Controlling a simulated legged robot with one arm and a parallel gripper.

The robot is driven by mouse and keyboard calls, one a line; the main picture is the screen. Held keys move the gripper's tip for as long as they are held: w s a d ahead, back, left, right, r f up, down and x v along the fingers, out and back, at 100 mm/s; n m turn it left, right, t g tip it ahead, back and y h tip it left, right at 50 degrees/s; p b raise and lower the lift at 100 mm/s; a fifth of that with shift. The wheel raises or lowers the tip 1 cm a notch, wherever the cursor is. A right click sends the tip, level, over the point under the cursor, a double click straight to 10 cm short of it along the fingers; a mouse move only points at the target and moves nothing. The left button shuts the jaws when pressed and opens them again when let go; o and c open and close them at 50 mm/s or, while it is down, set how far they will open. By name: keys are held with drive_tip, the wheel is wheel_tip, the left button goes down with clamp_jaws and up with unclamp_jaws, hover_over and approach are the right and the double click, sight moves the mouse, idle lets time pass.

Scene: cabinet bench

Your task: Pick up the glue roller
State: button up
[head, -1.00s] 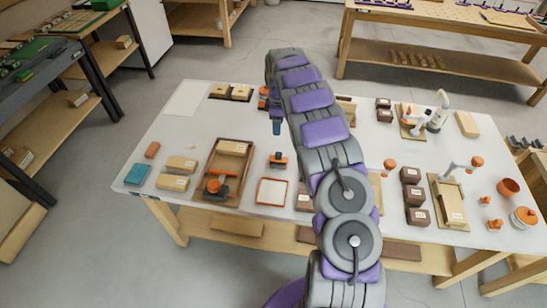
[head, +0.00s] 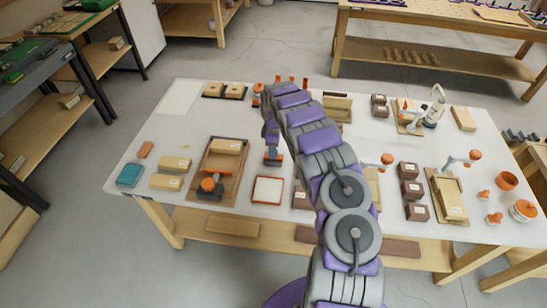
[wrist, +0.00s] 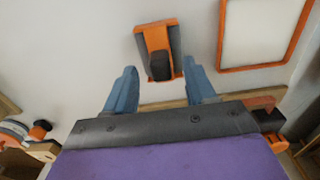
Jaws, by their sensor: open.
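The orange and dark grey tool that I take for the glue roller (wrist: 157,40) lies on the white table top. In the wrist view it sits ahead of and partly between my fingers, with a dark knob-like end toward me. In the head view it shows small and orange (head: 273,162), partly hidden under my gripper (head: 272,150). My gripper (wrist: 160,72) is open with its two blue fingers apart and nothing held between them. Whether the fingers are level with the tool or above it is hard to tell.
An orange-framed white panel (wrist: 265,32) lies close beside the tool; the head view also shows it (head: 268,190). A brown tray (head: 229,185) with a block and an orange-and-dark tool stands to the left. Dark boxes (head: 411,191) stand at the right.

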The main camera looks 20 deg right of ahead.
wheel_tip(320, 180, down, 2)
drive_tip(key=shift+f, duration=0.25)
drive_tip(key=shift+d, duration=0.1)
drive_tip(key=shift+r, duration=0.1)
drive_tip(key=shift+c, duration=0.3)
clamp_jaws()
drive_tip(key=shift+r, duration=0.45)
wheel_tip(320, 180, up, 3)
drive_tip(key=shift+r+p, duration=0.1)
drive_tip(key=shift+p, duration=0.4)
drive_tip(key=shift+s+a, duration=0.2)
drive_tip(key=shift+s, duration=0.35)
drive_tip(key=s+a+p, duration=0.2)
drive_tip(key=s+a, duration=0.1)
drive_tip(key=s, duration=1.1)
drive_tip(key=shift+s+a+r, duration=0.25)
drive_tip(key=shift+r, duration=0.2)
